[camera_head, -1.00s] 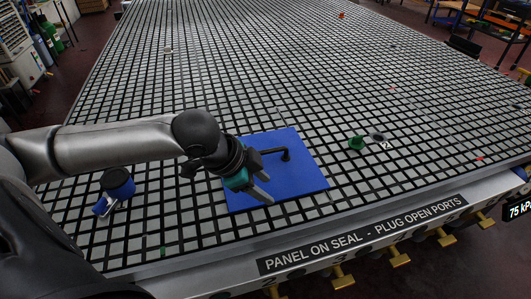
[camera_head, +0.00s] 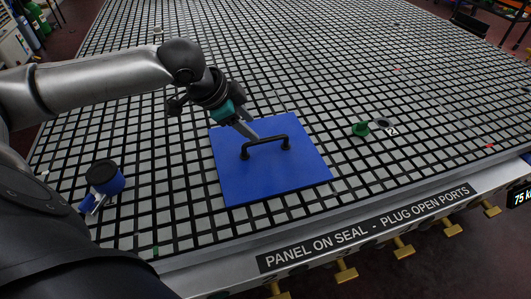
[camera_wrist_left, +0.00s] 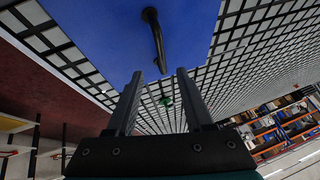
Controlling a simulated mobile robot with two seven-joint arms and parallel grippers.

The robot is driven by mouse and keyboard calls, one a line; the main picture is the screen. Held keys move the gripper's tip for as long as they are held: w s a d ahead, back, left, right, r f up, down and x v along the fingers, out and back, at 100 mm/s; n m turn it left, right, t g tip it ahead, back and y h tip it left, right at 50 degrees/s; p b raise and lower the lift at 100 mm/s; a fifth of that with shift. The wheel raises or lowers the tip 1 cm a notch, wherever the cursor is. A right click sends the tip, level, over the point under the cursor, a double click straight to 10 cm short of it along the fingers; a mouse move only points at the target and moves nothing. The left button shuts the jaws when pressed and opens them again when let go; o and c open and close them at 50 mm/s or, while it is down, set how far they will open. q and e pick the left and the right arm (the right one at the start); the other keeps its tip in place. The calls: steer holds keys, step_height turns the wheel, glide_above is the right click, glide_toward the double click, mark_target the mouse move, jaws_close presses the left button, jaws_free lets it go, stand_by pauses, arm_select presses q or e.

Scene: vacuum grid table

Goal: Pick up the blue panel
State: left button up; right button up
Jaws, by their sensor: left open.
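The blue panel (camera_head: 280,180) lies flat on the gridded table, with a black bar handle (camera_head: 268,140) standing on it. My left gripper (camera_head: 254,134) comes in from the upper left, its fingertips over the panel's far part and close to the handle. In the left wrist view, the two fingers (camera_wrist_left: 157,82) are apart with nothing between them. The panel (camera_wrist_left: 95,35) fills the upper left there, and the handle (camera_wrist_left: 154,35) lies beyond the fingertips. I cannot tell whether a fingertip touches the handle. My right gripper is not in view.
The vacuum grid table (camera_head: 400,90) is mostly clear. A green plug (camera_head: 360,129) sits beside a dark round port (camera_head: 382,123) right of the panel. A blue and black device (camera_head: 104,178) stands at the left. Several brass valve handles (camera_head: 403,250) line the front edge.

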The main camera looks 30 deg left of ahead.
mark_target(265, 139)
arm_select(q)
steer(key=b+x, duration=0.1)
steer(key=x, duration=0.3)
steer(key=shift+w+d+f, duration=0.1)
steer(key=shift+w+f, duration=0.25)
steer(key=shift+f, duration=0.25)
steer(key=b+x, duration=0.2)
steer(key=x, duration=0.2)
steer(key=shift+w+f, duration=0.1)
steer(key=shift+w, duration=0.1)
jaws_close()
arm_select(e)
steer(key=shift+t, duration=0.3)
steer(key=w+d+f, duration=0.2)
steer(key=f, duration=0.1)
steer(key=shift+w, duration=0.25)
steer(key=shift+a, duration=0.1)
